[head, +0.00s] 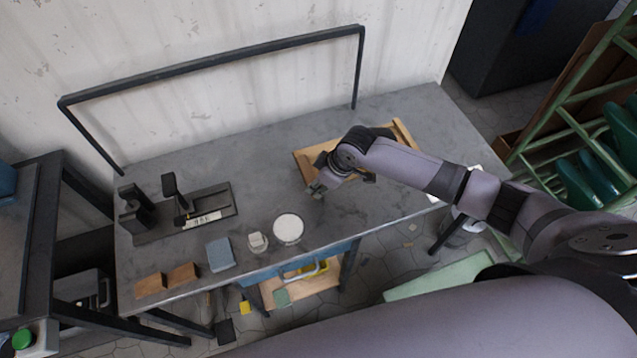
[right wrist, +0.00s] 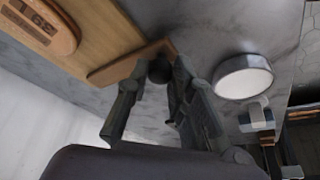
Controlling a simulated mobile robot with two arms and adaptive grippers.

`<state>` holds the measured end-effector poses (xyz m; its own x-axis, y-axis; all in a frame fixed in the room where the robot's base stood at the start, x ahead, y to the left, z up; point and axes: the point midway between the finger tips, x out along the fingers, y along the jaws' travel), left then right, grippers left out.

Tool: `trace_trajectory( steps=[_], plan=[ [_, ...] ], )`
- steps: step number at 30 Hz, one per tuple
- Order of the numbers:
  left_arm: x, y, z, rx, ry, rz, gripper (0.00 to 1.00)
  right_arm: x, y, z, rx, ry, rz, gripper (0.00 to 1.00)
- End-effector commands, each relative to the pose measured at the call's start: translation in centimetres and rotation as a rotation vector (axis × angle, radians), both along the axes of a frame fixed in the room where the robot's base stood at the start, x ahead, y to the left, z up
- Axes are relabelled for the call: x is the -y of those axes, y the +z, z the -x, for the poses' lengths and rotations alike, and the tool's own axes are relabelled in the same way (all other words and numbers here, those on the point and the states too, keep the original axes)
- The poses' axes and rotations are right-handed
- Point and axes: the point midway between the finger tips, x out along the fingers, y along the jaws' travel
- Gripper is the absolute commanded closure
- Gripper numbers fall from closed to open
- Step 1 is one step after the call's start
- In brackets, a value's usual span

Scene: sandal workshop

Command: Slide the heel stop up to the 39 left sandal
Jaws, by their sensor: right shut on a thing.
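A wooden board (head: 308,163) lies on the grey workbench; it also shows in the right wrist view (right wrist: 105,32). On it, in the right wrist view, lies a tan sandal sole (right wrist: 42,22) with dark marks too blurred to read. A wooden bar, which looks like the heel stop (right wrist: 125,63), lies across the board near its edge, with a gap between it and the sole. My right gripper (head: 340,183) is over the near side of the board. In the wrist view its fingers (right wrist: 160,78) are shut around a dark round knob at the bar's end. My left gripper is out of view.
A round white dish (head: 288,228) and a small white block (head: 257,242) stand near the front edge. A blue-grey block (head: 220,254), brown blocks (head: 167,281) and a black fixture (head: 155,230) are at the left. Bench top behind them is clear.

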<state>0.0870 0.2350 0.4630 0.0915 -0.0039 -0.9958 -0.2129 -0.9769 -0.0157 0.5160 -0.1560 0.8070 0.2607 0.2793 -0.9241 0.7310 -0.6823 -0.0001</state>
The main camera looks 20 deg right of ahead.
Motion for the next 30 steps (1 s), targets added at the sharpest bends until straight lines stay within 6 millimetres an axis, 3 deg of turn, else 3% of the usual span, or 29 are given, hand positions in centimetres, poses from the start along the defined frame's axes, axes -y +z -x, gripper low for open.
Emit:
trace_trajectory(
  steps=[8, 16, 24, 25, 30],
  plan=[
    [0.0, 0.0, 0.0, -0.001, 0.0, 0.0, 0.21, 0.2, 0.0, 0.0, 0.0, -0.001, 0.001, 1.0],
    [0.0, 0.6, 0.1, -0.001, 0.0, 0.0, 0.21, 4.2, 0.1, -0.2, 0.0, -0.004, 0.007, 1.0],
    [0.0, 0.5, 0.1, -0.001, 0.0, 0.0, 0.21, 4.5, 0.1, -0.3, 0.001, -0.004, 0.005, 1.0],
    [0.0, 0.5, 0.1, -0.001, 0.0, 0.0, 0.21, 4.5, 0.1, -0.3, 0.001, -0.004, 0.005, 0.79],
    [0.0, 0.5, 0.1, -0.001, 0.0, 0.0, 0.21, 4.4, 0.1, -0.3, 0.002, -0.003, 0.004, 0.67]
  ],
)
